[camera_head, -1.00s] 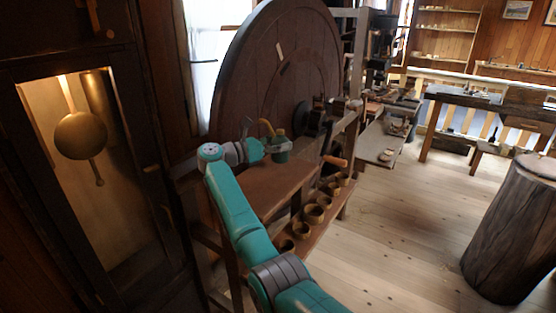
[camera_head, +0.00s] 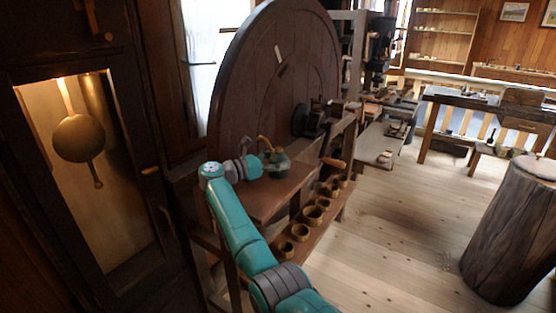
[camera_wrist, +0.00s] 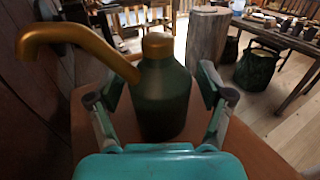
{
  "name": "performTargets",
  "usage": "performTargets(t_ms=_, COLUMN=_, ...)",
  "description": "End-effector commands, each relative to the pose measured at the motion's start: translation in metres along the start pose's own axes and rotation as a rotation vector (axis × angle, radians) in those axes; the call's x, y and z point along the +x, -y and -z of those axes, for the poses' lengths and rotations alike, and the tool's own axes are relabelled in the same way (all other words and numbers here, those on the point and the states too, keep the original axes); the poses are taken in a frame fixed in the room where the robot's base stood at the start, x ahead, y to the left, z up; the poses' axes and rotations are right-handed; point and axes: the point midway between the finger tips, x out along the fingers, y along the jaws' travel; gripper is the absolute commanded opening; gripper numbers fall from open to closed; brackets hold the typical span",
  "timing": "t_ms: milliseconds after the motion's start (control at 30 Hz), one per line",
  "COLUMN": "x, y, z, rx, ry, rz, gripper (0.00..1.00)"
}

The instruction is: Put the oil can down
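The oil can (camera_head: 279,163) is dark green with a brass cap and a bent brass spout. In the head view it is upright on the wooden bench top (camera_head: 268,198), beside the big wheel. In the wrist view the oil can (camera_wrist: 162,98) stands between my fingers, its spout reaching left. My gripper (camera_wrist: 160,88) is open around it, with a narrow gap showing on each side. In the head view my gripper (camera_head: 270,168) is level with the can's body and partly hides it. The can's base is hard to see.
A large wooden wheel (camera_head: 262,80) rises close behind the can. A crank with an orange handle (camera_head: 333,162) is to the right. Several small pots (camera_head: 313,214) stand on a lower shelf. A tall clock case (camera_head: 135,180) is at left. Bare bench top lies in front.

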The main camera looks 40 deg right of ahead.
Motion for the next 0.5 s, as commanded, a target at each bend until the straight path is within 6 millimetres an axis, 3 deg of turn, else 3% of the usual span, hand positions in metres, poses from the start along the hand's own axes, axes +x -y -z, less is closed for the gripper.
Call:
performTargets(t_ms=367, x=-0.001, y=0.000, z=-0.003, rx=0.001, ry=0.000, rz=0.000, gripper=0.85)
performTargets(t_ms=500, x=-0.018, y=-0.001, z=-0.003, rx=0.000, ry=0.000, rz=-0.003, gripper=0.85)
